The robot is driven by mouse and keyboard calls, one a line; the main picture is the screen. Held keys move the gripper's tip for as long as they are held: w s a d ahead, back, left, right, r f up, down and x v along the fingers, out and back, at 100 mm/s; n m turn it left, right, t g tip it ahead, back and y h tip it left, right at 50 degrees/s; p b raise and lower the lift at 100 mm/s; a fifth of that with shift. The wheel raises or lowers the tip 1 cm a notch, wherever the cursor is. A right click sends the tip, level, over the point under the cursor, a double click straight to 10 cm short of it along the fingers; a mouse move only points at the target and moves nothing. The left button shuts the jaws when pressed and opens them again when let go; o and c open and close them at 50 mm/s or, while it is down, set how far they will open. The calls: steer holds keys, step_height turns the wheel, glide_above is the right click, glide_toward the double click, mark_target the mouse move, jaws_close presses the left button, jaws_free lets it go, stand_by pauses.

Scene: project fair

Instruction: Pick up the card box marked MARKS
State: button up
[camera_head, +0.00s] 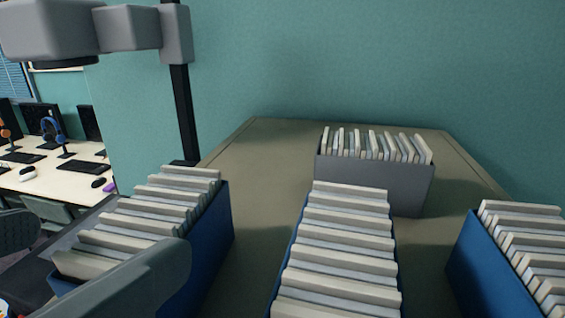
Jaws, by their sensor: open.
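Several card boxes filled with upright pale cards stand on a brown-grey table. A grey box (372,180) is at the back, right of centre, its long side toward me. A blue box (398,262) stands in front of it at the centre, running toward me. Another blue box (216,232) is at the left, and a third blue box (478,270) is at the right edge, cut off by the frame. No label shows on any visible face, so I cannot tell which is marked MARKS.
The tabletop (262,165) is bare at the back left and between the boxes. A teal wall stands behind it. At the far left is a pale desk (60,170) with monitors, keyboards and a blue headset (52,130). A dark chair (15,230) stands at the left edge.

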mark_target(134, 225)
steer(key=p+x, duration=0.1)
steer(key=x, duration=0.2)
steer(key=shift+w, duration=0.15)
steer(key=shift+p+x, duration=0.75)
steer(key=shift+x, duration=1.5)
steer(key=shift+d, duration=0.15)
steer(key=c, duration=1.8)
steer(key=shift+c, duration=0.2)
